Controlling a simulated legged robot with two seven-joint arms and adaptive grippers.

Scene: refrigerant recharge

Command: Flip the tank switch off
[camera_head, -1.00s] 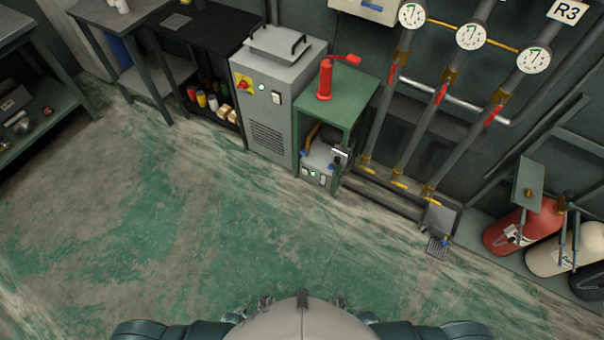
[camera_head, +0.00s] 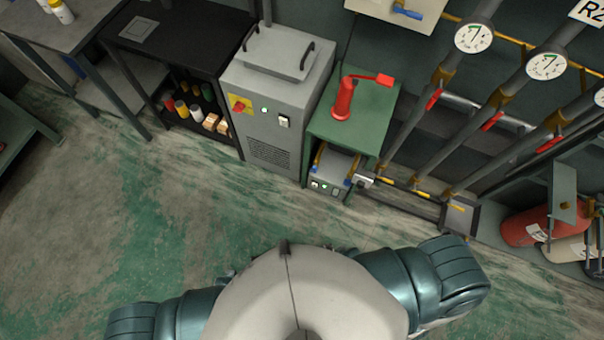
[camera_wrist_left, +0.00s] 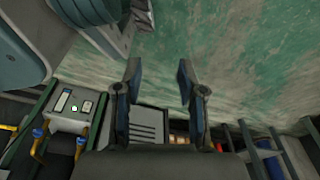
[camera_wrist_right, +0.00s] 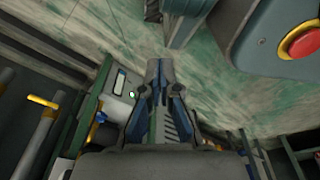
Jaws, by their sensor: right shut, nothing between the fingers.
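A grey metal cabinet with a lidded top (camera_head: 280,55) stands at the back wall. Its front has a red rotary knob on a yellow plate (camera_head: 240,105), a lit green lamp (camera_head: 264,110) and a small light-coloured switch (camera_head: 284,121). I cannot tell the switch's position. A small unit (camera_head: 330,173) with a green lamp and switches sits under the green stand; it also shows in the left wrist view (camera_wrist_left: 68,118). My left gripper (camera_wrist_left: 158,75) is open and empty. My right gripper (camera_wrist_right: 160,65) is shut and empty, in front of the unit and cabinet. Neither gripper shows in the head view.
The green stand (camera_head: 385,120) carries a red hand tool (camera_head: 345,100). A black table (camera_head: 190,30) stands left. The floor ahead is clear.

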